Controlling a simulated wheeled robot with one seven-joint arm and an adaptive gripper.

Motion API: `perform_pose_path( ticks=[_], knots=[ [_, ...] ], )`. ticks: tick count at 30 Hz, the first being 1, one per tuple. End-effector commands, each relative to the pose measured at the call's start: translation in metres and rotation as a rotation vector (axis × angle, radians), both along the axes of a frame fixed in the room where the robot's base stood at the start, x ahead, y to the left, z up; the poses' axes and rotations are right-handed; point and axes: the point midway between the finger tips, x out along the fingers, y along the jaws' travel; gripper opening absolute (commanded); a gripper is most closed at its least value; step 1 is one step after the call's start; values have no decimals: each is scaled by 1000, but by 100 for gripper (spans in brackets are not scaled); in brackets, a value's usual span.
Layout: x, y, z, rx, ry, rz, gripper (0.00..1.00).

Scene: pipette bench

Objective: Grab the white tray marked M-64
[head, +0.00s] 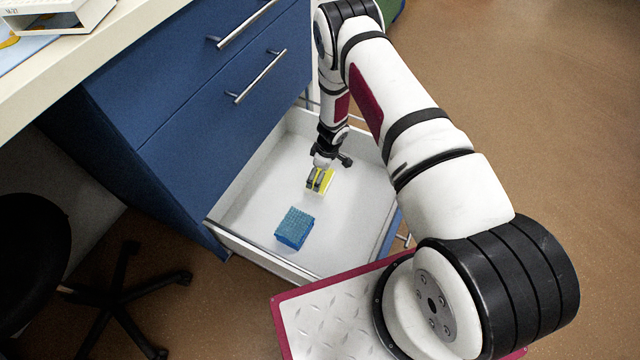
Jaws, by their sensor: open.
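No tray with a readable M-64 mark shows in the head view. A white tray-like holder (75,22) stands on the bench at the top left; its small label is too small to read surely, but looks like it ends in 37. My gripper (318,184) is open and points down into the open drawer. It is over or beside a small yellow block-like item (327,178), which it partly hides. I cannot tell whether the fingers touch it.
The open white drawer (250,200) also holds a blue rack (294,228), nearer its front. Above it are blue closed drawers (210,90) with metal handles. A black chair (30,240) stands at the left. Brown floor (540,110) is clear on the right.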

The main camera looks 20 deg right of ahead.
Motion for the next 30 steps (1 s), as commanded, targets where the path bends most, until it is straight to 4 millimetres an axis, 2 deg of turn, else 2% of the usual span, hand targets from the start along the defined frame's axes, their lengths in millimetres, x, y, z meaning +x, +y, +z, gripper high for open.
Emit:
perform_pose_path(
  ticks=[1,6,16,17,21,30],
  knots=[
    [-1,-1,-12,0,2,-2,100],
    [1,1,-32,1,-1,-1,100],
    [2,2,-37,1,-2,-1,100],
    [2,2,-37,0,-1,-1,95],
    [2,2,-37,0,-1,-1,64],
    [2,2,-36,0,-1,-1,62]
  ],
)
